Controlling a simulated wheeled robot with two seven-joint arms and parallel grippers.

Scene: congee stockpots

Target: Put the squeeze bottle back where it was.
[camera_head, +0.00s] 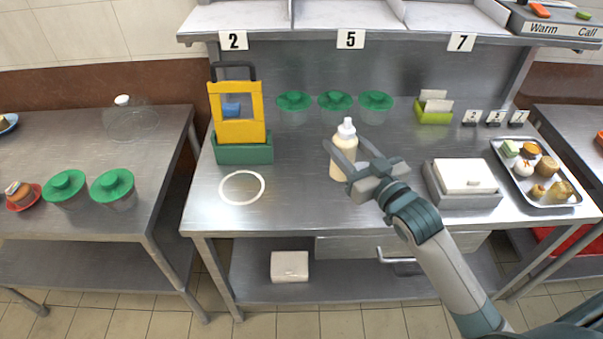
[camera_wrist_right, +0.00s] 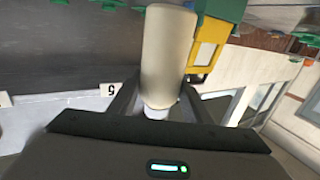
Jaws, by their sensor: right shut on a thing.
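The squeeze bottle (camera_head: 343,152) is cream-coloured with a white nozzle cap and stands upright over the middle of the steel table (camera_head: 290,200). My right gripper (camera_head: 350,163) comes in from the lower right and is shut on the bottle around its body. In the right wrist view the bottle (camera_wrist_right: 167,60) sits between the two fingers (camera_wrist_right: 155,100). I cannot tell whether its base touches the table. A white ring (camera_head: 242,188) is marked on the table to the left of the bottle, with nothing on it. My left gripper is not in view.
A yellow and green stand (camera_head: 240,125) is behind the ring. Several green-lidded pots (camera_head: 335,101) line the back. A white box on a grey base (camera_head: 463,177) and a food tray (camera_head: 535,172) are on the right. The table between ring and bottle is clear.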

